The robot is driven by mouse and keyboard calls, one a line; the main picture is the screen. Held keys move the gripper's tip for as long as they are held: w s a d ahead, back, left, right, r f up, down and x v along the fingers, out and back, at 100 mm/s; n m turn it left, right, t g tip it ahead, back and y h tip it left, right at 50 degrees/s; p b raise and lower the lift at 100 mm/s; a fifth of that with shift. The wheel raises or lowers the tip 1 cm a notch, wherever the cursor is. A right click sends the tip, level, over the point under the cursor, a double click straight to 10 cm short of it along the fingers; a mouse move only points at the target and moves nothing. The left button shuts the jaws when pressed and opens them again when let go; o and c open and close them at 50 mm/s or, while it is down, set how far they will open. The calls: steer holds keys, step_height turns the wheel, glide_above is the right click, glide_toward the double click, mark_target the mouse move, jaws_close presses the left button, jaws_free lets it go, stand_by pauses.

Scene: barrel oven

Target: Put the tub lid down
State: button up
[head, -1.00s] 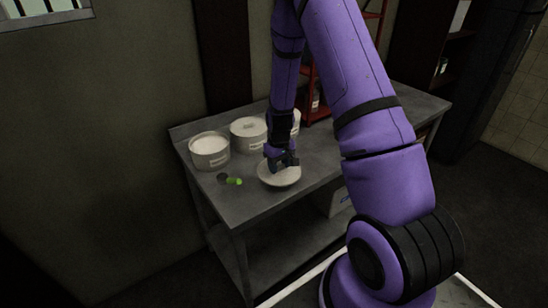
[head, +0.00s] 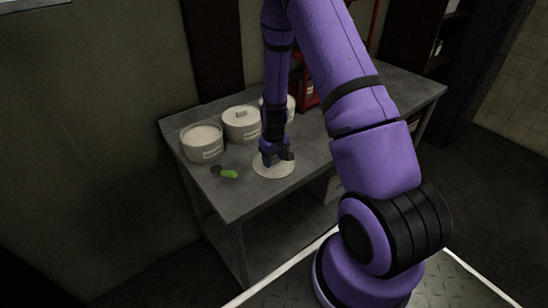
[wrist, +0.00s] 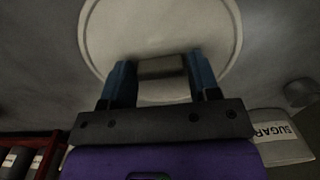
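The tub lid (head: 272,174) is a pale round disc low over the worktop near its front edge; it looks flat on or very near the surface. My gripper (head: 275,158) points down at its middle. In the wrist view the lid (wrist: 160,25) lies below my gripper (wrist: 160,72), whose two blue fingers stand on either side of the lid's block-shaped knob (wrist: 161,67) and appear shut on it.
A lidded tub (head: 241,126) stands beside the open one, and another tub (head: 291,104) is partly behind my arm. A tub marked SUGAR (wrist: 283,140) shows in the wrist view. The grey worktop (head: 330,145) is clear to the right.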

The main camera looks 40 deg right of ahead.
steer(key=shift+o, duration=0.9)
step_height(320, 180, up, 13)
step_height(320, 180, up, 10)
steer(key=t, duration=0.1)
glide_above(274, 159)
steer(key=s+a, duration=0.2)
steer(key=a, duration=0.1)
steer(key=s+a+r+t, duration=0.1)
steer(key=s+a+r, duration=0.15)
steer(key=r, duration=0.25)
steer(key=s+a+r, duration=0.2)
steer(key=s+r, duration=0.1)
steer(key=r, duration=0.2)
steer(key=s+a+r+t, duration=0.1)
steer(key=s+a+r, duration=0.1)
steer(key=s+r, duration=0.3)
steer(key=s+a+r+t, duration=0.2)
steer(key=s+r, duration=0.4)
steer(key=s, duration=0.8)
steer(key=shift+a+r, duration=0.2)
steer(key=shift+a, duration=0.6)
